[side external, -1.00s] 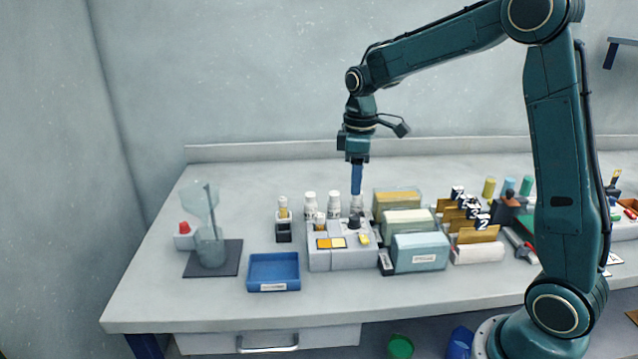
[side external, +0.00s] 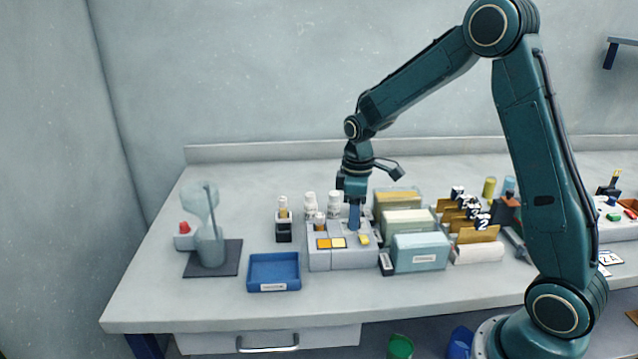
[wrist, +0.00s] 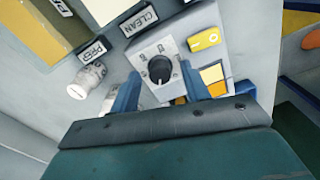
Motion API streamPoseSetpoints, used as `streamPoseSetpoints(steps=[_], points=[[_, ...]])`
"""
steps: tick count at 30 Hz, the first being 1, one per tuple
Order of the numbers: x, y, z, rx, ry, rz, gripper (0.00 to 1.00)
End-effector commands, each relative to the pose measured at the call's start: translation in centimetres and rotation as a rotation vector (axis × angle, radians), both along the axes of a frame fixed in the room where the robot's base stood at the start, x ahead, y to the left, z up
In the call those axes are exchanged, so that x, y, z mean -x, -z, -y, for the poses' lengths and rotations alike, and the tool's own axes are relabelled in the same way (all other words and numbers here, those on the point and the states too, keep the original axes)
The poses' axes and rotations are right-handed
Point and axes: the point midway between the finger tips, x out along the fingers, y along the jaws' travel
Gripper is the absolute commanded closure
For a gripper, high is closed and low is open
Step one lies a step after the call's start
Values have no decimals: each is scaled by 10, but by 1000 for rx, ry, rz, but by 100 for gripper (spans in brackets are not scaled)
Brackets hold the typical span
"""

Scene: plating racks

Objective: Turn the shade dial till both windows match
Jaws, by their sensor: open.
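The shade dial (wrist: 159,70) is a dark round knob with a pale pointer line on a marked plate, on top of the grey instrument box (side external: 345,260). Two small windows sit side by side on the box: the left one (side external: 323,243) is deeper orange, the right one (side external: 338,242) paler yellow-orange. Their shades differ. In the side view the fingers hide the dial.
A yellow rocker switch (wrist: 205,39) is close beside the dial. White bottles (side external: 334,205) stand behind the box. File boxes (side external: 420,253) are close on its right, a blue tray (side external: 273,272) on its left. The table front is clear.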

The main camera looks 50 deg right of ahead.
Motion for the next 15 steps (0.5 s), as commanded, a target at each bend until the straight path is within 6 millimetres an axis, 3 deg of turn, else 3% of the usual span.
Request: streamPoseSetpoints(steps=[2,9,15], points=[[0,0,0,0,0,0,54],[0,0,0,0,0,0,98],[0,-1,0,0,6,0,98]])
